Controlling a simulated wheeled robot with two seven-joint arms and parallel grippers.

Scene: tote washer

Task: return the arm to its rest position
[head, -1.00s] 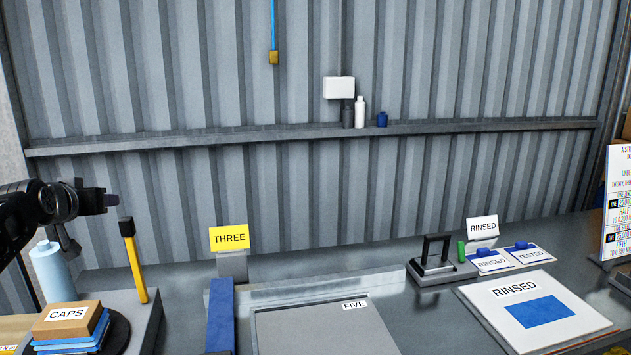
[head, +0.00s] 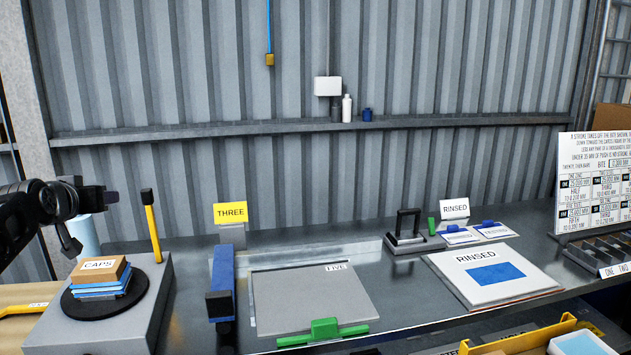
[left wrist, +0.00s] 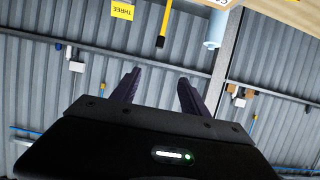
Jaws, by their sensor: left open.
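My left gripper (head: 98,196) comes in from the left edge in the head view. It is held in the air, above and behind the round black stand with the CAPS box. In the left wrist view its two dark fingers (left wrist: 158,92) stand apart with nothing between them. The wrist picture is upside down and shows the corrugated wall beyond the fingers. My right gripper is in neither view.
Near my left arm are the CAPS box (head: 98,268) on blue pads, a yellow-handled upright (head: 152,228) and a pale blue cylinder (head: 86,236). The bench also holds a THREE sign (head: 230,213), a grey FIVE plate (head: 310,300) and a RINSED board (head: 490,277).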

